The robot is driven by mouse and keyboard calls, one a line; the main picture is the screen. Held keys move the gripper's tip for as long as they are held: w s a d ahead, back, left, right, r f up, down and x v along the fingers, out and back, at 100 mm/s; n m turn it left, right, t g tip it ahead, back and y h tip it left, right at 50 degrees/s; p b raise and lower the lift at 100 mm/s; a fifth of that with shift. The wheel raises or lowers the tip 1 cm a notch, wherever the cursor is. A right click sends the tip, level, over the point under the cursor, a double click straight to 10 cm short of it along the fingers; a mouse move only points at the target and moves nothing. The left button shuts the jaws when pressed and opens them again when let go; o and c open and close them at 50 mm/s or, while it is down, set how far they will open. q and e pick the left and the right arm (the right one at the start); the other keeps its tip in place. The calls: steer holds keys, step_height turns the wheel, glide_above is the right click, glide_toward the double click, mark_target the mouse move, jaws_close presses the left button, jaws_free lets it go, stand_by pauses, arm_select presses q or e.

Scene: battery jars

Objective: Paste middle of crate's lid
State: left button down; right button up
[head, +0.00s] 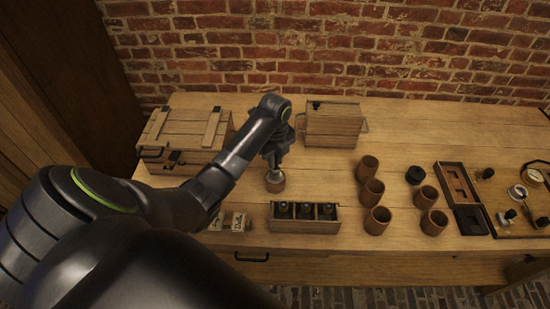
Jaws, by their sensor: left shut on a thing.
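The wooden crate (184,157) stands at the back left of the table, its plank lid (183,128) down on top with two pale battens across it. The bare middle of the lid lies between the battens. My left gripper (274,168) points down just above a small round brown pot (276,186) with a pale top, right of the crate. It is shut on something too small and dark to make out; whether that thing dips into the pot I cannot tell. My right gripper is not in view.
A wooden box with handles (333,125) stands behind. A tray of dark jars (304,224) and small labelled blocks (235,221) are in front. Several brown cups (370,192), a dark open case (458,185) and a gauge board (525,200) are at right.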

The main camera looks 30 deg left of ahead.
arm_select(q)
steer(key=shift+f, duration=0.3)
steer(key=shift+s+f+p, duration=0.1)
steer(key=shift+f+p, duration=0.05)
steer(key=shift+p, duration=0.15)
stand_by(2.0)
step_height(320, 180, up, 7)
steer(key=p, duration=0.8)
stand_by(0.6)
